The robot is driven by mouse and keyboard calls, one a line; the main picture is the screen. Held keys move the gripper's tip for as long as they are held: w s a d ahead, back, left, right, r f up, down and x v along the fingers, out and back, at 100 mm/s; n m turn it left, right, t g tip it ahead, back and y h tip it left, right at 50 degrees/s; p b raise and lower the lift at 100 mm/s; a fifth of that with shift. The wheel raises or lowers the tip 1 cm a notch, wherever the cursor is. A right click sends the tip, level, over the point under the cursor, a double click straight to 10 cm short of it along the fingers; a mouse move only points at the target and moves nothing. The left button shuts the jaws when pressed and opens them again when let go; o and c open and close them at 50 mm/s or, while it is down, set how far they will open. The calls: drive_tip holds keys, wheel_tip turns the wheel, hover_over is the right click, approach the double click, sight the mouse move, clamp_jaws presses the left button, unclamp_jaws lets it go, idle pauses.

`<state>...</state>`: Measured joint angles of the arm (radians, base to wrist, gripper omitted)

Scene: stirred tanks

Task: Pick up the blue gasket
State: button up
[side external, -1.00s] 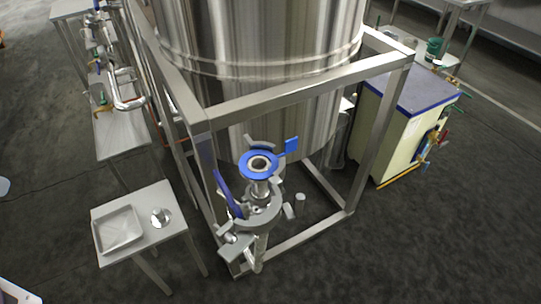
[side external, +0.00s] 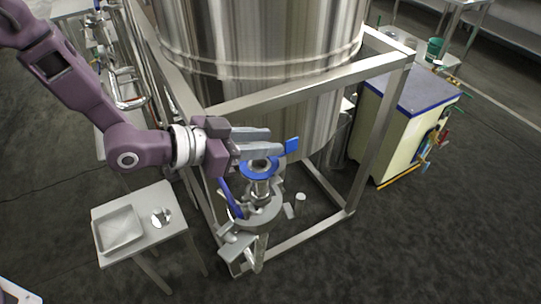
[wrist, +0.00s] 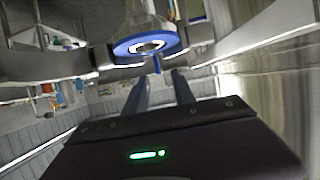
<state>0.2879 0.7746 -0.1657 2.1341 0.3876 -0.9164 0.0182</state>
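The blue gasket (side external: 256,175) is a flat ring with a tab (side external: 291,145) sticking out from it. It lies on the steel pipe fitting below the tank, and my gripper hides part of its ring in the side view. In the wrist view the ring of the gasket (wrist: 172,47) is ahead of my gripper, and its tab (wrist: 156,64) points toward the gap between the fingers. My gripper (side external: 277,140) is open and empty. Its fingertips are close to the tab in the side view. In the wrist view the fingers of my gripper (wrist: 161,77) stand apart.
The large steel tank (side external: 260,40) stands inside a square metal frame (side external: 300,92) right behind the gasket. An opened clamp with a blue handle (side external: 230,199) hangs around the fitting. A small table (side external: 165,232) with a metal tray (side external: 119,229) stands at the left front.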

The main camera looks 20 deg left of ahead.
sight(287, 141)
drive_tip(key=x, duration=0.5)
drive_tip(key=shift+w+d, duration=0.1)
drive_tip(key=shift+d, duration=0.3)
drive_tip(key=shift+c, duration=0.4)
clamp_jaws()
